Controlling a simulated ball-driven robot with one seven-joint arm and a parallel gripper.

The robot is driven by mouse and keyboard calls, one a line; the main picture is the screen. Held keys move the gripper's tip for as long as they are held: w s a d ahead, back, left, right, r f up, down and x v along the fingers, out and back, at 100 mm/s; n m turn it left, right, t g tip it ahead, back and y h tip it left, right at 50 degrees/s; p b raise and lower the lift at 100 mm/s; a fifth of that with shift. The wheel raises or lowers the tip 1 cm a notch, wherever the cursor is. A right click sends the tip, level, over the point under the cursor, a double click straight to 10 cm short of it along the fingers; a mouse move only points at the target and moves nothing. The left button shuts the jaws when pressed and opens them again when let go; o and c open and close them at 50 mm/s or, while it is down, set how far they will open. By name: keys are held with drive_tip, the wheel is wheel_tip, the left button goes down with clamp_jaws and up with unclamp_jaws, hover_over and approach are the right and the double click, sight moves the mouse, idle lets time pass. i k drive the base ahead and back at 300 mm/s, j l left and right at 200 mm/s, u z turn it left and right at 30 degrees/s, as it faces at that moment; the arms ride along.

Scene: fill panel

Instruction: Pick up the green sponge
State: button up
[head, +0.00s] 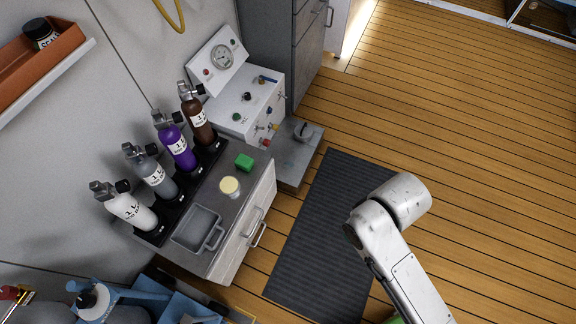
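The green sponge (244,162) is a small bright green block. It lies on the grey top of the low cabinet (213,196), near the edge of the top. A small round container with a pale yellow top (230,186) stands close beside it, toward the bottom of the picture. My white arm shows at the lower right, over the floor and the dark mat, well apart from the sponge. My gripper is out of view, so I cannot see its fingers.
Several bottles with valves, including a purple one (176,145), stand in a row behind the sponge. A grey tray with a handle (196,229) lies on the cabinet. A white gauge panel (244,103) stands beyond. The dark mat (325,225) and wooden floor are clear.

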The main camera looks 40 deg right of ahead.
sight(245, 163)
drive_tip(key=i+l+u, duration=0.4)
drive_tip(key=i+l, duration=0.6)
